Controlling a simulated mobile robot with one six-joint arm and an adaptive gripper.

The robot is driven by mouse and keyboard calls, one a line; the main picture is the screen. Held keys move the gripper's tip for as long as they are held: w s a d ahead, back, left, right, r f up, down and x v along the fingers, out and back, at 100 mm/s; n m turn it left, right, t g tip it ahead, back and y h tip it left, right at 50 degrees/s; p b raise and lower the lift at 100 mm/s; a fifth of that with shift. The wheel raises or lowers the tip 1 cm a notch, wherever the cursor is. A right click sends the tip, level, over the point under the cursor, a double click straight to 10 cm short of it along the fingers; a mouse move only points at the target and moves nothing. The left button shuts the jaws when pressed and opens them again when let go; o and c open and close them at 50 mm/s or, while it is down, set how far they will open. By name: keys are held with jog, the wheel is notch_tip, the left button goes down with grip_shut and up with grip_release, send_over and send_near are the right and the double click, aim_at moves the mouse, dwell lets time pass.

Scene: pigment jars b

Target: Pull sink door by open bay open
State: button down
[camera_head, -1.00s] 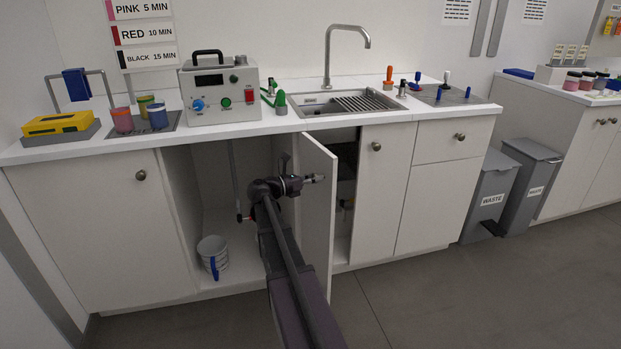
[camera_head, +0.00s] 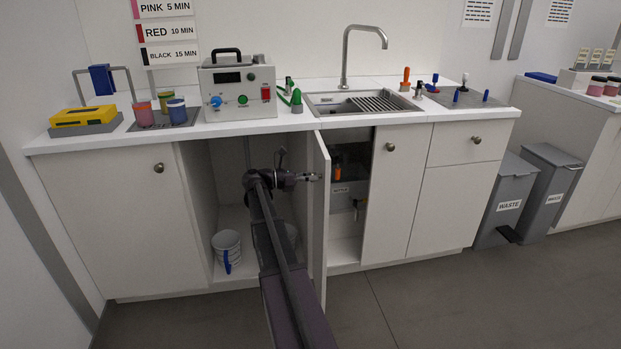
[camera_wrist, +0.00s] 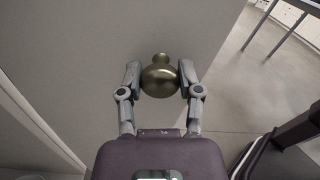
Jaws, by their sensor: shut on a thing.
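The sink door (camera_head: 321,222) stands swung out, seen nearly edge-on in the head view, beside the open bay (camera_head: 228,175) on its left. Its pale face (camera_wrist: 90,50) fills much of the wrist view. My gripper (camera_head: 310,177) is at the left side of the door. In the wrist view my gripper (camera_wrist: 161,80) is shut on the round brass knob (camera_wrist: 160,78), with one finger on each side of it. The sink (camera_head: 360,102) is set in the counter above.
A mug-like white bucket (camera_head: 227,250) with a blue handle sits in the open bay. A box labelled on its front (camera_head: 346,196) shows behind the door. Two grey waste bins (camera_head: 508,200) stand at right. The floor in front is clear.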

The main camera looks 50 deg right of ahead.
jog(key=shift+d, duration=0.15)
jog(key=shift+c, duration=1.3)
grip_release()
jog(key=shift+s, duration=0.1)
jog(key=v, duration=1.2)
jog(key=shift+d, duration=0.1)
